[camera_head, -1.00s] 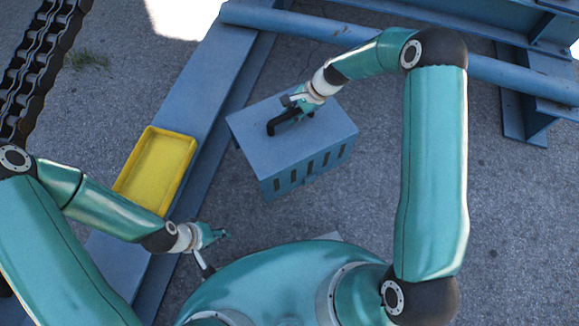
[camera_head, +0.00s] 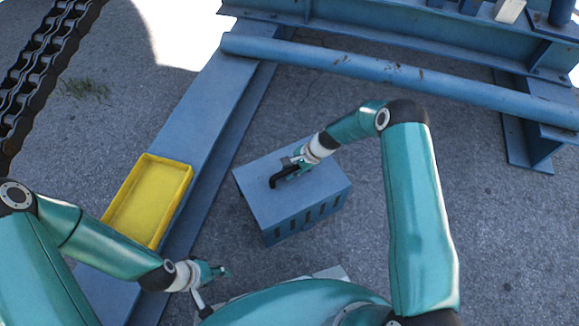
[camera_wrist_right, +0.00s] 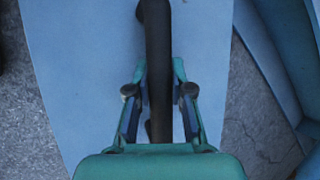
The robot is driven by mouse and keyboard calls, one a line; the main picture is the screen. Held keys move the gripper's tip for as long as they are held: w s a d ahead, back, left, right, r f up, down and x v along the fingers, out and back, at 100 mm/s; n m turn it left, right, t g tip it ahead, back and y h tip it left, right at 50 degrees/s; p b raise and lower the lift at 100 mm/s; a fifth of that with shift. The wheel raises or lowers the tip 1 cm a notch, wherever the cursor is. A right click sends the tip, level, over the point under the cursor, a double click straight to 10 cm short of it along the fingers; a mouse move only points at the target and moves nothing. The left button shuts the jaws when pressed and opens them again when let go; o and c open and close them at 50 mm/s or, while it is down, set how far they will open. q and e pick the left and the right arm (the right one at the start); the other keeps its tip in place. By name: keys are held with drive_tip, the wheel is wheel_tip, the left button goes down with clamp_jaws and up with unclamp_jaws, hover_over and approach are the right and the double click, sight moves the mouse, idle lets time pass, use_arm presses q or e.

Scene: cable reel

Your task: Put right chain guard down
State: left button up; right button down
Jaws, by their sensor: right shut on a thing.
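The right chain guard (camera_head: 300,205) is a blue box with a row of slots in its near side and a black bar handle (camera_wrist_right: 157,45) on top. My right gripper (camera_head: 289,170) is shut on that handle. In the right wrist view its two fingers (camera_wrist_right: 159,92) stand either side of the bar, above the blue top face. The guard is over the grey pavement; I cannot tell whether its bottom touches the ground. My left gripper (camera_head: 218,271) is away from it, lower left near my body, holding nothing I can see; its finger opening is unclear.
A yellow tray (camera_head: 187,187) sits on a long blue beam (camera_head: 205,100) left of the guard. A blue pipe (camera_head: 400,80) and frame (camera_head: 440,40) cross behind. A heavy dark chain (camera_head: 35,75) lies far left. Bare pavement (camera_head: 470,200) is right.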

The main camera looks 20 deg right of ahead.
wheel_tip(320, 180, down, 4)
drive_tip(key=shift+w+f+b, duration=0.1)
drive_tip(key=shift+b, duration=0.6)
drive_tip(key=c, duration=1)
unclamp_jaws()
drive_tip(key=shift+c, duration=0.2)
drive_tip(key=p+v, duration=0.3)
drive_tip(key=v, duration=0.8)
drive_tip(key=shift+d, duration=0.1)
drive_tip(key=s+a+n, duration=0.3)
drive_tip(key=s+n, duration=0.1)
drive_tip(key=s, duration=0.4)
drive_tip(key=s+a+n+g+h, duration=0.1)
drive_tip(key=s+a+n, duration=0.2)
drive_tip(key=s, duration=0.5)
drive_tip(key=s+a+n, duration=0.4)
drive_tip(key=s+n, duration=0.2)
drive_tip(key=s, duration=0.3)
drive_tip(key=shift+r+g+h+p, duration=0.25)
drive_tip(key=shift+g+h+p, duration=0.05)
